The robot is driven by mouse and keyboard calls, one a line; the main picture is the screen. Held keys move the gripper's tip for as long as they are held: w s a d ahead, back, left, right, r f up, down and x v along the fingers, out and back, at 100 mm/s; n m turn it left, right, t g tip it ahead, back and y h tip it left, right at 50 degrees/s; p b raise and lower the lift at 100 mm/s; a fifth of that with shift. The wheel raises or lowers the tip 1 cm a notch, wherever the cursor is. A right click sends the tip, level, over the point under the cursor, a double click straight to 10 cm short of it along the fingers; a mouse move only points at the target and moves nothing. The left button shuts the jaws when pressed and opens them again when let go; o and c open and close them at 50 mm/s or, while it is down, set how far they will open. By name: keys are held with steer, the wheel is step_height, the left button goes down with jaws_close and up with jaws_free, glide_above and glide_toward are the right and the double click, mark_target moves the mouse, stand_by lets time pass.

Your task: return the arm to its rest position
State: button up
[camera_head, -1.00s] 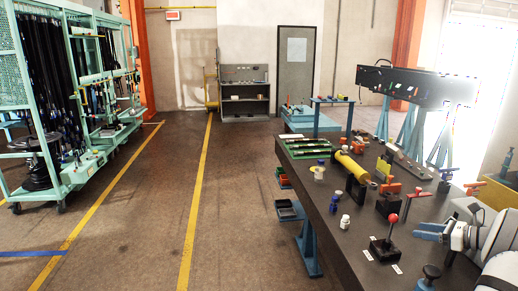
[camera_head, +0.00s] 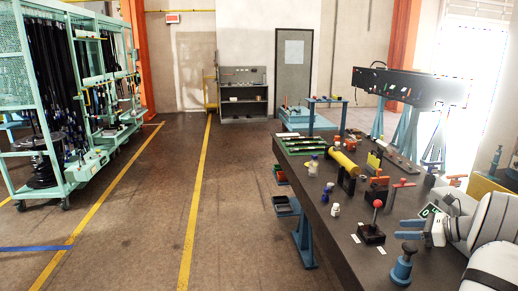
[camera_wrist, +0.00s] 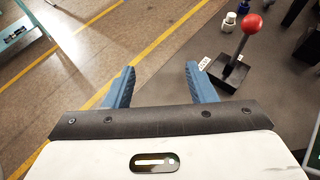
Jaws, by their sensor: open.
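My gripper (camera_head: 411,229) is at the right of the head view, above the near part of the dark workbench (camera_head: 345,262). Its two blue fingers are apart with nothing between them. In the wrist view my gripper (camera_wrist: 160,84) also shows open and empty, over the bench edge and the floor. A lever with a red ball knob (camera_head: 377,204) on a black base stands just left of the fingers in the head view. The same red-knobbed lever (camera_wrist: 252,24) is right of the fingers in the wrist view, apart from them.
White and blue bottles (camera_head: 335,210), a yellow cylinder (camera_head: 344,164) and orange-handled valves (camera_head: 378,182) stand farther back. A green hose rack (camera_head: 62,100) is at left. The floor aisle (camera_head: 150,220) is clear.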

steer(key=s+a+r+n+g+h, duration=0.1)
steer(key=s+a+r+n+g, duration=0.2)
steer(key=a, duration=0.5)
steer(key=s+a+n+g+h, duration=0.1)
steer(key=s+a+n, duration=0.1)
steer(key=a+n, duration=0.35)
steer(key=s+a+r+n+g+h, duration=0.1)
steer(key=s+a+r+n+g, duration=0.15)
steer(key=a, duration=0.65)
steer(key=s+a+f+n+h, duration=0.1)
steer(key=s+a+n+h, duration=0.2)
steer(key=s+a+n, duration=0.2)
steer(key=s+a+f+n+h, duration=0.1)
steer(key=s+a+n+h, duration=0.2)
steer(key=s+n, duration=0.7)
steer(key=s+a, duration=0.2)
steer(key=s, duration=0.3)
steer(key=shift+s+a+n+t+h, duration=0.2)
steer(key=shift+a+n+t+h, duration=0.1)
steer(key=shift+a+n+t, duration=0.1)
